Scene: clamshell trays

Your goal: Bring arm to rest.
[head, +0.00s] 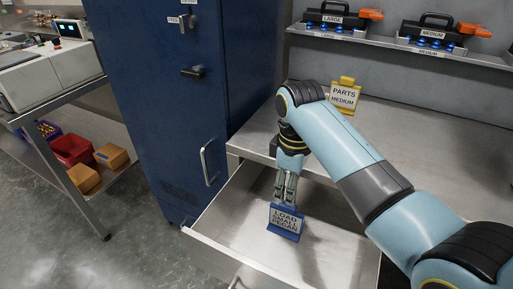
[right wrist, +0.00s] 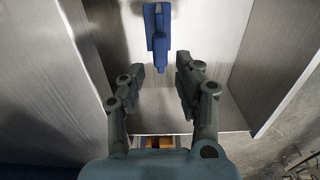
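My right arm reaches in from the right over an open metal drawer (head: 222,224). My right gripper (head: 285,198) points down into the drawer, just behind a blue sign (head: 285,222) reading "LOAD SMALL PECAN". In the right wrist view the fingers of my right gripper (right wrist: 164,70) are spread with a clear gap, and nothing is clamped between them. The blue sign (right wrist: 157,30) is edge-on beyond the fingertips there, its lower end close to the gap. It stands on the drawer floor in the head view. My left gripper is out of view.
A steel counter (head: 262,130) above the drawer holds a yellow "PARTS MEDIUM" sign (head: 345,96) behind my arm. A wall shelf (head: 385,42) carries black cases. A blue cabinet (head: 150,90) stands left of the drawer. A cart with red and orange bins (head: 73,150) is farther left.

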